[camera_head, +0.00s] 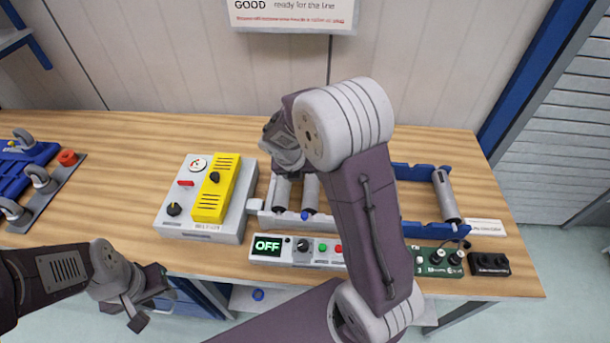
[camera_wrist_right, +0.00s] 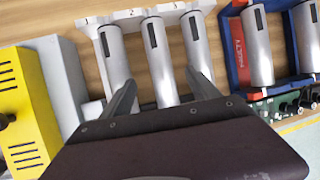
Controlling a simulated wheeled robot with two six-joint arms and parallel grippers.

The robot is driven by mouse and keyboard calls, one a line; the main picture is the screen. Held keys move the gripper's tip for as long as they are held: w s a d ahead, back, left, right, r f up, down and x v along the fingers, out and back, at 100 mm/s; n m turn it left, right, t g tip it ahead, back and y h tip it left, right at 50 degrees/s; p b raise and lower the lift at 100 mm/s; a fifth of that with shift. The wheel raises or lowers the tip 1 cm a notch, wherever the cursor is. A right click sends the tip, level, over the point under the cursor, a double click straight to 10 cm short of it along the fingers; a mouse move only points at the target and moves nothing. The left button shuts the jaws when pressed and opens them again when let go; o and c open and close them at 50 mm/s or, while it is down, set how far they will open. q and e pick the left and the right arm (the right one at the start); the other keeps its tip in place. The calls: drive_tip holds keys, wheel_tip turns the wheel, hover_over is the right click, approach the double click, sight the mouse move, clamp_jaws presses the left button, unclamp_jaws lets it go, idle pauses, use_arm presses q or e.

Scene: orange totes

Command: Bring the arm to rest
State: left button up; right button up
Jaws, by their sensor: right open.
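My right arm (camera_head: 372,215) reaches up over the middle of the wooden bench, bent at a pale elbow joint. My right gripper (camera_wrist_right: 162,88) is open over a pale rack (camera_wrist_right: 150,17) of silver cylinders, with its two fingers apart and no object held between them. In the head view its wrist hangs above the same rack, and the arm hides part of it. My left gripper (camera_head: 150,300) is low at the left, in front of the bench edge; its fingers look spread and empty.
A grey box with a yellow module (camera_head: 215,190) stands left of the rack. A blue rack (camera_head: 420,228) with a silver cylinder is at the right. A control panel reading OFF (camera_head: 268,246) and a green board (camera_head: 438,262) line the front edge. Bare bench (camera_head: 130,150) lies at left.

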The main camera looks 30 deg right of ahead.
idle(0.4)
drive_tip(key=s+a+m, duration=0.1)
drive_tip(key=s+m, duration=0.2)
drive_tip(key=s+a+r+m+y, duration=0.1)
drive_tip(key=s+m, duration=0.2)
drive_tip(key=s+m+y, duration=0.1)
drive_tip(key=s+m, duration=0.2)
drive_tip(key=shift+a+r+g, duration=0.3)
drive_tip(key=shift+a+r, duration=0.1)
drive_tip(key=s+a+f+m+y, duration=0.1)
drive_tip(key=s+a+m, duration=0.1)
drive_tip(key=m, duration=0.8)
drive_tip(key=s+a+f+m+g+y, duration=0.1)
drive_tip(key=s+m, duration=0.4)
drive_tip(key=m, duration=0.6)
drive_tip(key=shift+s+a+f+m, duration=0.25)
drive_tip(key=shift+a+f+m, duration=0.1)
drive_tip(key=shift+a, duration=0.5)
